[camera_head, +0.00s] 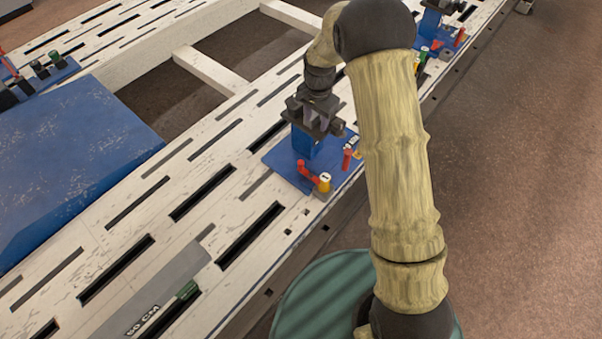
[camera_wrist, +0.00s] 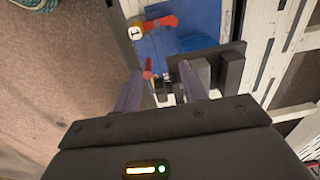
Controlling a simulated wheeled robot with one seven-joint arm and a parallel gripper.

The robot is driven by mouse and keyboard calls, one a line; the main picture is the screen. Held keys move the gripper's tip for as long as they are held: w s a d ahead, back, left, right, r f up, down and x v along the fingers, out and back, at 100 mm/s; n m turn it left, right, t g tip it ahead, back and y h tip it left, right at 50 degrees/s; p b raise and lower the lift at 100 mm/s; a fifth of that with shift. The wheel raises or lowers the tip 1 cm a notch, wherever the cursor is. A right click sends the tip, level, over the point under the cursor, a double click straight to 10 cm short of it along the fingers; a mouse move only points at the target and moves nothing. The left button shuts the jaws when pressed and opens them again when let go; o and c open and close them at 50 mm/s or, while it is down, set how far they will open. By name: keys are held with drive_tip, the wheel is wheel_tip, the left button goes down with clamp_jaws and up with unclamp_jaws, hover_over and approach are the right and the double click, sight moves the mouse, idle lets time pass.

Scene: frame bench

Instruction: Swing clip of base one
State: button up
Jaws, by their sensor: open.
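Base one (camera_head: 283,163) is a blue plate with an upright blue block, lying on the slotted white frame. At its near corner stands a yellow post with a white cap marked 1 (camera_head: 324,181); the cap also shows in the wrist view (camera_wrist: 136,33). A red arm, seemingly the clip (camera_head: 308,172), reaches from beside this post; it also shows in the wrist view (camera_wrist: 162,22). A separate red peg (camera_head: 347,158) stands on the plate's right side. My gripper (camera_head: 313,124) is above the block, fingers open and apart from the red arm. In the wrist view, small parts show between the fingers (camera_wrist: 165,85).
Another blue base (camera_head: 440,30) with red and dark parts sits farther along the frame. A large blue panel (camera_head: 60,160) covers the left. A grey strip marked 50 CM (camera_head: 165,290) lies near the front. Bare slotted frame lies left of base one.

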drive_tip(key=m+b, duration=0.2)
hover_over(300, 162)
wheel_tip(300, 162, down, 9)
drive_tip(key=shift+d+f, duration=0.15)
wheel_tip(300, 162, down, 17)
drive_tip(key=b, duration=0.3)
drive_tip(key=shift+f, duration=0.2)
drive_tip(key=shift+c, duration=0.3)
clamp_jaws()
